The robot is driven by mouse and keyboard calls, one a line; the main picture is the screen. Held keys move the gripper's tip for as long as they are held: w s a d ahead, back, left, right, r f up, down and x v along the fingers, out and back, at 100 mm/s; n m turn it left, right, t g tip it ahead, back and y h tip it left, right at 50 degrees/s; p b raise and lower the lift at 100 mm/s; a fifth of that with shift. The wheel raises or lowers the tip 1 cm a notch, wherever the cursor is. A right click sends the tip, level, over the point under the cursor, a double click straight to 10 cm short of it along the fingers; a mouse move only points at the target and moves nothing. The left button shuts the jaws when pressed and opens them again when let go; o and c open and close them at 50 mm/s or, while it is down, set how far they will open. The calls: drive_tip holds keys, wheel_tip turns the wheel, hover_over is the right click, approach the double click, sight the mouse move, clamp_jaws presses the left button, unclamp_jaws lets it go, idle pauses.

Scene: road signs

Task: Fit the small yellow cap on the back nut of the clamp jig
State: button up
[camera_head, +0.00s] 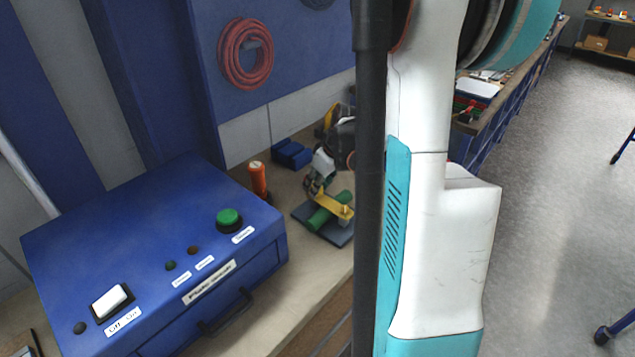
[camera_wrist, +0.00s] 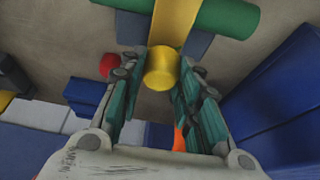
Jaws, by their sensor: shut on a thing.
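The small yellow cap (camera_wrist: 162,70) sits between the fingertips of my gripper (camera_wrist: 161,58) in the wrist view. My gripper is shut on it. Just beyond the cap is the clamp jig, with a yellow bar (camera_wrist: 174,20) across a green cylinder (camera_wrist: 230,17). In the head view my gripper (camera_head: 313,187) is at the jig's far left side, above its dark grey base plate (camera_head: 338,236). The yellow bar (camera_head: 334,205) and green cylinder (camera_head: 322,218) show there. The back nut is hidden, and I cannot tell whether the cap touches it.
A blue control box (camera_head: 150,250) stands left of the jig. An orange cylinder (camera_head: 258,180) and a blue block (camera_head: 292,153) stand near the wall. A red round thing (camera_wrist: 109,65) shows beside my left finger in the wrist view. Bench in front of the jig looks clear.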

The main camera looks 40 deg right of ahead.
drive_tip(key=shift+f, duration=0.4)
idle(0.4)
drive_tip(key=o, duration=0.7)
drive_tip(key=shift+o, duration=0.2)
drive_tip(key=shift+r, duration=0.1)
drive_tip(key=v, duration=1.1)
drive_tip(key=shift+s+r, duration=0.2)
drive_tip(key=shift+r, duration=0.15)
